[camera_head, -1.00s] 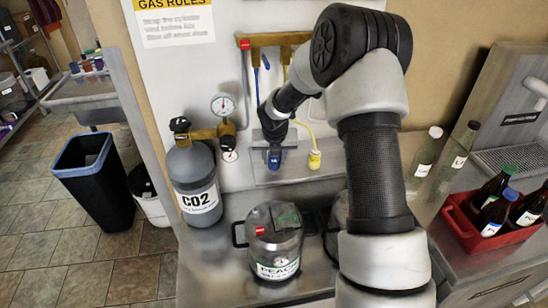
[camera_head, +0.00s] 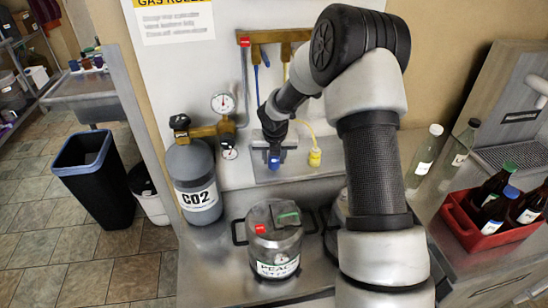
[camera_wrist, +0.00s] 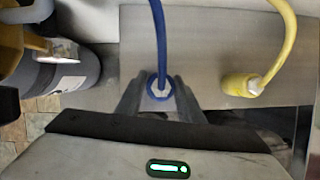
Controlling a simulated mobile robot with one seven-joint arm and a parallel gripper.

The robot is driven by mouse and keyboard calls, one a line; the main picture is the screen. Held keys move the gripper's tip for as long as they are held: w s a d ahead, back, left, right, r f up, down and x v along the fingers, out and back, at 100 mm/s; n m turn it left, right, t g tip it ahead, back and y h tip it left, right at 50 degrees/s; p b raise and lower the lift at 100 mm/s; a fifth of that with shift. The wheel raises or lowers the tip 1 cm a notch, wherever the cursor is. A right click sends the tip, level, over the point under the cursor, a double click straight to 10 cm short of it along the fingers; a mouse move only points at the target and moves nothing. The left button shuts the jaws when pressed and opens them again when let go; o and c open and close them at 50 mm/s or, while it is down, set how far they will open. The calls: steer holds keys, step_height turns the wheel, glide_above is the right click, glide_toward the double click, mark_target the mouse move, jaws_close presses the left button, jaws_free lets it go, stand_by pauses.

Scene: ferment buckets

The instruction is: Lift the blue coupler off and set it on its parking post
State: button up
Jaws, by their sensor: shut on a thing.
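The blue coupler (camera_head: 274,161) is at the metal plate on the back wall, with its blue hose running upward. In the wrist view the blue coupler (camera_wrist: 160,89) sits between the two fingers, its hose rising from it. My gripper (camera_head: 273,146) is shut on it; the wrist view shows my gripper (camera_wrist: 160,98) with a finger on each side. The yellow coupler (camera_head: 315,157) is just to the right, also seen in the wrist view (camera_wrist: 240,85). Whatever is under the blue coupler is hidden, and I cannot make out an empty parking post.
The CO2 cylinder (camera_head: 194,182) with gauges stands left of my gripper. A steel keg (camera_head: 273,240) with a red tag and a green piece on top stands in front. Clear bottles (camera_head: 424,157) and a red crate (camera_head: 468,226) are at right.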

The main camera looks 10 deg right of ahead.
steer(key=shift+f, duration=0.55)
stand_by(0.9)
steer(key=o, duration=1.3)
steer(key=shift+c, duration=0.2)
steer(key=shift+o, duration=0.4)
steer(key=o, duration=0.6)
steer(key=shift+c, duration=0.2)
steer(key=shift+r, duration=0.15)
steer(key=shift+r+p, duration=3.65)
